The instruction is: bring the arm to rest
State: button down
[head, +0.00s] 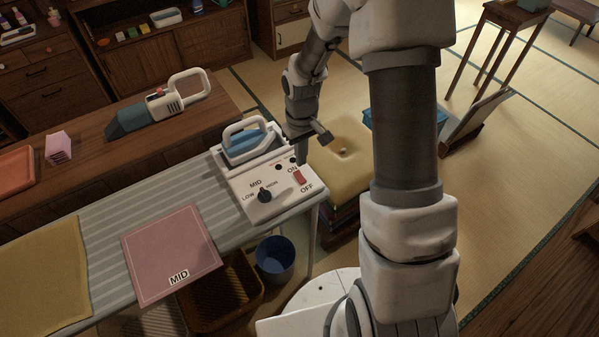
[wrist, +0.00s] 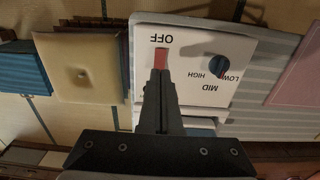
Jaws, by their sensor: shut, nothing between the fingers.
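My gripper shows in the wrist view (wrist: 160,78) with its fingers together and nothing between them. In the head view my gripper (head: 301,160) is above the right side of the white control panel (head: 262,212), beside the red switch (head: 299,177). In the wrist view the fingertips lie just by the red switch (wrist: 161,58), partly covering it; I cannot tell whether they touch it. The panel has a dark dial (head: 264,195) with LOW, MID and HIGH marks. A blue and white iron (head: 246,143) rests at the back of the panel.
A pink cloth (head: 172,250) marked MID and a yellow cloth (head: 40,278) lie on the striped ironing board (head: 97,222). A yellow cushion (head: 340,165) on a stack stands just right of the panel. A handheld vacuum (head: 160,105) lies on the wooden counter. Tatami floor is open at right.

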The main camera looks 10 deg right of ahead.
jog(key=shift+r, duration=0.45)
jog(key=s+r+m+t, duration=0.15)
jog(key=s+r, duration=0.45)
jog(key=r, duration=0.6)
jog(key=s+r+m+t, duration=0.15)
jog(key=s+r, duration=0.45)
jog(key=r, duration=0.6)
jog(key=s+r+t, duration=0.2)
jog(key=s+r, duration=0.1)
jog(key=s, duration=0.5)
jog(key=shift+s+r+m+t, duration=0.2)
jog(key=shift+s+m+t, duration=0.05)
jog(key=shift+m+t, duration=0.05)
jog(key=shift+a, duration=0.25)
